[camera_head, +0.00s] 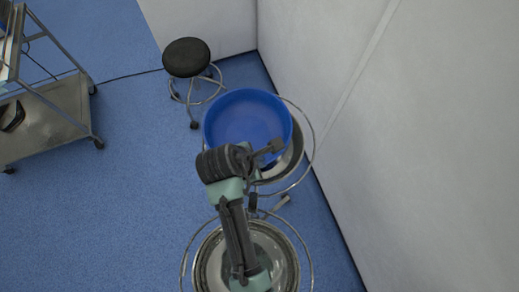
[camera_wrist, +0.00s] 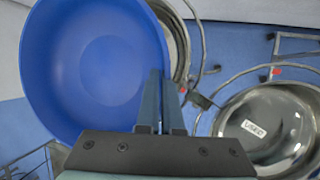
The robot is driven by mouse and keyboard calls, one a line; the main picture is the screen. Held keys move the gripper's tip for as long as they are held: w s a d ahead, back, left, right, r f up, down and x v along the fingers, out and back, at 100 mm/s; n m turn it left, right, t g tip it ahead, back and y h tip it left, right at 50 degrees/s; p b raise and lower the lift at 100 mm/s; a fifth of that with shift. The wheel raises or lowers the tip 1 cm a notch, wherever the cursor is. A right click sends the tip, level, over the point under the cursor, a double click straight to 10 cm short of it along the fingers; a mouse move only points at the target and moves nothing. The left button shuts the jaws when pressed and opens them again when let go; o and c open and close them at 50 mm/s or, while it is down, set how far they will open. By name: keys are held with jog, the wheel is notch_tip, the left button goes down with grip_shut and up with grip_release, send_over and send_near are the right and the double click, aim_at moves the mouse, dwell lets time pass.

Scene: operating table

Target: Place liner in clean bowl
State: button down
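The liner is a round blue basin (camera_head: 247,112), which also fills the left of the wrist view (camera_wrist: 95,65). My gripper (camera_wrist: 161,85) has its narrow fingers close together at the liner's right rim, one on each side of the wall, and appears shut on it. A steel bowl (camera_head: 290,165) in a wire stand lies beneath the liner, mostly hidden; its edge shows in the wrist view (camera_wrist: 178,40). Whether the liner touches it I cannot tell.
A black stool (camera_head: 187,57) stands just beyond the liner. A white wall (camera_head: 400,120) runs close along the right side. A metal cart (camera_head: 45,120) stands at the far left, with a cable behind it. The blue floor between cart and stands is clear.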

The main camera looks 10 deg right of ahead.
notch_tip(320, 180, down, 6)
dwell(0.4)
jog(key=shift+f, duration=0.2)
